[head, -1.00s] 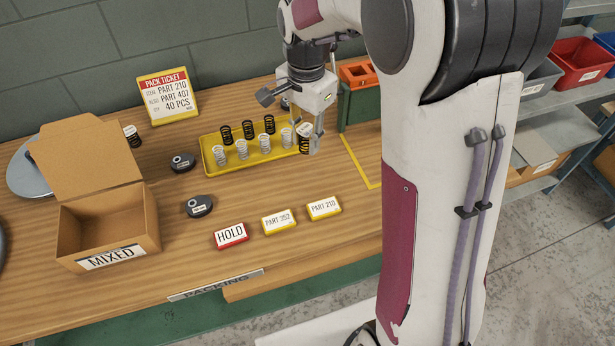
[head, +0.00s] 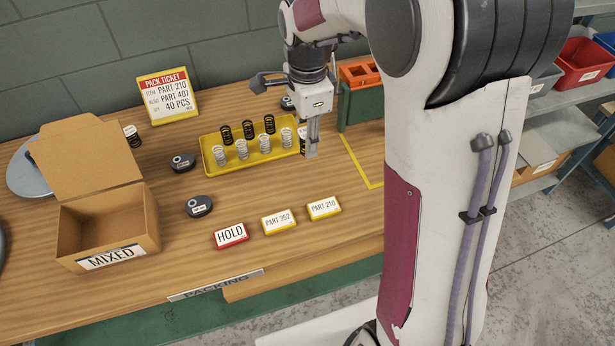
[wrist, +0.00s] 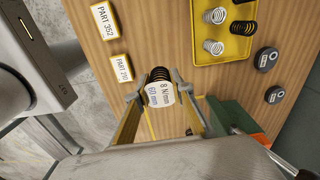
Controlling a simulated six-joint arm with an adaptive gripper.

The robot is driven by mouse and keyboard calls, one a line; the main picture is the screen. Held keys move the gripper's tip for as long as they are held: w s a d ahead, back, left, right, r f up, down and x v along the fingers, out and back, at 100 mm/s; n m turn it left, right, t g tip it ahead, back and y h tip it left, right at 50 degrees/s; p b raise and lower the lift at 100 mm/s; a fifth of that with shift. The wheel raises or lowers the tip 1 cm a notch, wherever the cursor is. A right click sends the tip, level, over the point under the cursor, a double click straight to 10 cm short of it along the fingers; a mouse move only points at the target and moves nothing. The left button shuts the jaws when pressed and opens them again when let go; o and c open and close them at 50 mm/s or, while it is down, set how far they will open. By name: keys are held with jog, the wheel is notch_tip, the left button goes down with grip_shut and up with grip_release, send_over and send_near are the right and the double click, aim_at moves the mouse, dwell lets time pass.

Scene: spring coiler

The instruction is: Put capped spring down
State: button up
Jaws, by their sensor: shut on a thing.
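My gripper (head: 312,150) is upright just right of the yellow tray (head: 208,168). It is shut on a dark capped spring (wrist: 159,73), whose white cap reads 8 N/mm, 60 mm in the wrist view; the fingers (wrist: 160,92) flank it. In the head view the fingers mostly hide the spring. I cannot tell whether its base touches the table. The tray holds a row of black springs (head: 249,129) behind a row of white springs (head: 264,144); it also shows in the wrist view (wrist: 226,56).
Plates reading HOLD (head: 230,235), PART 352 (head: 279,222) and PART 210 (head: 324,208) lie in front. A green block with an orange top (head: 360,105) stands close on the right. The MIXED box (head: 110,235) is at left. Yellow tape (head: 362,163) marks the table.

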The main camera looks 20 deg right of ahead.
jog(key=shift+f, duration=0.1)
send_over(308, 178)
jog(key=shift+f, duration=2.4)
jog(key=shift+f, duration=0.1)
jog(key=shift+f, duration=2.2)
jog(key=shift+f, duration=0.2)
jog(key=o, duration=1)
jog(key=shift+o, duration=0.2)
jog(key=shift+r, duration=0.15)
